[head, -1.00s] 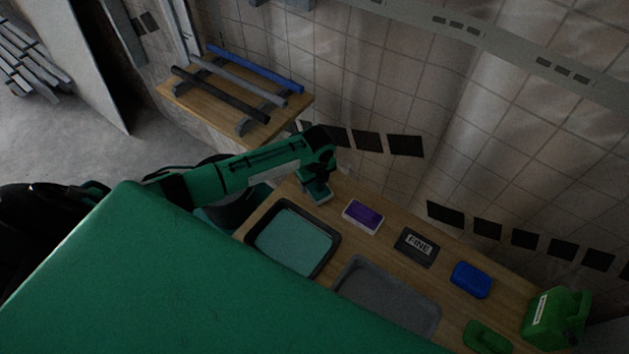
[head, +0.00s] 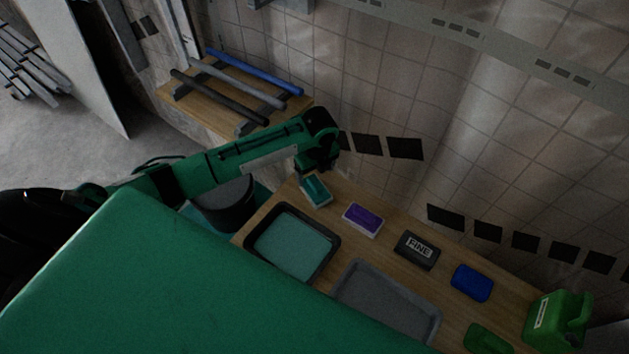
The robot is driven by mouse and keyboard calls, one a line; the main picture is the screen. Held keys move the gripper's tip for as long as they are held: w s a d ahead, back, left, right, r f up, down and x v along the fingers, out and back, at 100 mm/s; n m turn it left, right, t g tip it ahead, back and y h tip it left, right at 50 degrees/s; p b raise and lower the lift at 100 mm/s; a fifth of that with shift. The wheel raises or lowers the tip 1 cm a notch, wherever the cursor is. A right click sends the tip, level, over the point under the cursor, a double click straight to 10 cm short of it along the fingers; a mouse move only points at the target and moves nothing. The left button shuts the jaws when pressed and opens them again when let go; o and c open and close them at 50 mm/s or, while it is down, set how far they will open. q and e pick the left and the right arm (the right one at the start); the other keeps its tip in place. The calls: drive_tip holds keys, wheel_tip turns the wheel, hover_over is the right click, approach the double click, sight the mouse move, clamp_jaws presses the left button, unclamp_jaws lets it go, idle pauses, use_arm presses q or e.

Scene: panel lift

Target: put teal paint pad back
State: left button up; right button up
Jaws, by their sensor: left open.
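The teal paint pad (head: 316,191) lies on the wooden bench at the left end of a row, beside the purple pad (head: 363,219). My left gripper (head: 313,171) is open just above and behind the teal pad, apart from it as far as I can see. Its fingers are dark and partly hidden by my wrist. The black tray with teal paint (head: 293,245) sits in front of the pad. My right gripper is not in view.
Along the bench (head: 397,273) are a grey tray (head: 385,304), a dark FINE block (head: 417,250), a blue pad (head: 472,283), a green item (head: 487,339) and a green jug (head: 557,321). A rack with bars (head: 238,88) stands behind my left arm.

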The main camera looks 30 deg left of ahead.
sight(316, 184)
use_arm(q)
drive_tip(key=shift+s+d+r, duration=0.15)
drive_tip(key=shift+r, duration=2.05)
drive_tip(key=shift+s+f, duration=0.1)
